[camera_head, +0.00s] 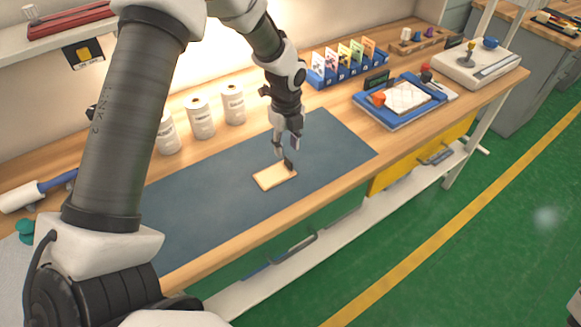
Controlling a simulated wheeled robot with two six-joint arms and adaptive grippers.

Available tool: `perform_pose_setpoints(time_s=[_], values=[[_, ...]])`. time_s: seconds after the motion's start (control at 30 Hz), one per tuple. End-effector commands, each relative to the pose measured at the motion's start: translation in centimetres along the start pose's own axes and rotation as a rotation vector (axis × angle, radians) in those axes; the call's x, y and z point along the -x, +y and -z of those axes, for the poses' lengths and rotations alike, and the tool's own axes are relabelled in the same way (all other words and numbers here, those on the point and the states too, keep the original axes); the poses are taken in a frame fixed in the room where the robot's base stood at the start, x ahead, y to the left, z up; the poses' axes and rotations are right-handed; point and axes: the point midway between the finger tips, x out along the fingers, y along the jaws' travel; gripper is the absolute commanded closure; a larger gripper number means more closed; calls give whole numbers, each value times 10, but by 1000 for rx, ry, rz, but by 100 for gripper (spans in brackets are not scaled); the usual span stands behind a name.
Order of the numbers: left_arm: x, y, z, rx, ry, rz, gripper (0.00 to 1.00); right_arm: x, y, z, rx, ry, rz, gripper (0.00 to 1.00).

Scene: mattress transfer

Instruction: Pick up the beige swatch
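The beige swatch (275,177) is a thin, pale rectangle on the dark blue-grey mat (215,205), near the middle of the workbench. It looks flat. My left gripper (286,156) points down at the swatch's far right edge, its fingers close above that edge. A small dark piece, perhaps a fingertip pad, overlaps the swatch's far right corner. I cannot tell whether the fingers touch the swatch or how far apart they are. My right gripper is not in view.
White rolls (201,118) stand behind the mat. A blue rack of coloured cards (345,66) stands at the back. To the right are a blue tray (399,101) and a white device (478,64). My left arm hides the bench's left part. The mat right of the swatch is clear.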

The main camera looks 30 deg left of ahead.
Motion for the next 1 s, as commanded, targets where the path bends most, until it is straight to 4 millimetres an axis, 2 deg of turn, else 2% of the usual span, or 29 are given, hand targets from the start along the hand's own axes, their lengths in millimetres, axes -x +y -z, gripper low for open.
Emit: perform_pose_setpoints(time_s=[0.17,0.3,0.4,0.57,0.67,0.7,1.0], values=[[-23,-1,0,0,1,-3,62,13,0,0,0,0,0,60],[-49,-1,0,1,1,-2,62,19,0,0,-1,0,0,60],[-57,-2,0,1,0,1,62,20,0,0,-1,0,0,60],[-58,-2,0,1,0,2,62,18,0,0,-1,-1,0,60],[-58,-2,0,1,0,2,94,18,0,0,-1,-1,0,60],[-58,-2,0,1,0,2,100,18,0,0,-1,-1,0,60],[-58,-2,0,1,0,2,100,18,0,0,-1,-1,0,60]])
